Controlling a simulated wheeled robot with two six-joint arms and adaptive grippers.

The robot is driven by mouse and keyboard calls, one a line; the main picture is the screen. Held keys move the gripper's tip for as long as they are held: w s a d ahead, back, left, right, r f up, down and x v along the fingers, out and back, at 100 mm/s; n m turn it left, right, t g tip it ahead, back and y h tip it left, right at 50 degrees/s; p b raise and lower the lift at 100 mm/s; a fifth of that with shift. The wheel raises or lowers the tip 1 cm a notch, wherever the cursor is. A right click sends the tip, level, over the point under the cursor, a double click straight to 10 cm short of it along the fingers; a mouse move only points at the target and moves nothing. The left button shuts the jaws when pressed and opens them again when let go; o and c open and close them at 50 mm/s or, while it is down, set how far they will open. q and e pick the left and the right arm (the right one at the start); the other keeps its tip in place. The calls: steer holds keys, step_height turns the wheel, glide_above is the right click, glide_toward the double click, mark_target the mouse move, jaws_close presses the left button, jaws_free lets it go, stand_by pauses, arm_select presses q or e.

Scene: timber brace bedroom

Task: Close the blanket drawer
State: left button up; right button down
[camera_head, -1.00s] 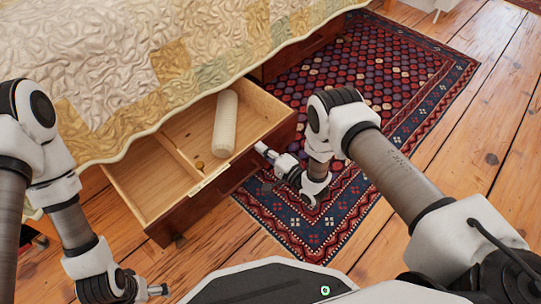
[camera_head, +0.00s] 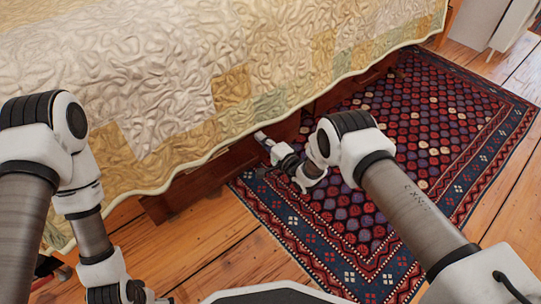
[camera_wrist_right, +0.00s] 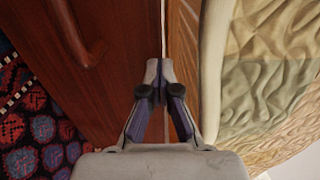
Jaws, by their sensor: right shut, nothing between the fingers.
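The blanket drawer (camera_head: 205,178) is pushed in under the bed. Only its dark red wood front shows below the quilt's edge, and its inside is hidden. My right gripper (camera_head: 261,138) is shut and empty, with its tips at the drawer front. In the right wrist view the drawer front (camera_wrist_right: 110,90), with a curved handle (camera_wrist_right: 78,30), lies beside the shut tips of my right gripper (camera_wrist_right: 159,68). Whether they touch the wood is unclear. My left gripper (camera_head: 160,298) is at the bottom edge, mostly cut off.
A patchwork quilt (camera_head: 150,80) covers the bed and overhangs the drawer. A patterned red and blue rug (camera_head: 400,180) lies beside the bed under my right arm. Bare plank floor (camera_head: 210,245) is clear in front of the drawer. White furniture (camera_head: 490,22) stands at the top right.

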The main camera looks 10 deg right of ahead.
arm_select(q)
steer(key=shift+w+a+f+b, duration=0.1)
steer(key=shift+w+f+b, duration=0.1)
steer(key=shift+f+b, duration=0.3)
steer(key=shift+w+a+f+b, duration=0.15)
steer(key=shift+f+b, duration=0.15)
steer(key=shift+f, duration=0.4)
arm_select(e)
steer(key=x, duration=0.4)
arm_select(q)
steer(key=shift+d, duration=0.15)
arm_select(e)
steer(key=shift+w+r, duration=0.15)
steer(key=shift+r, duration=0.05)
steer(key=shift+r, duration=0.1)
arm_select(q)
steer(key=shift+s+r, duration=0.1)
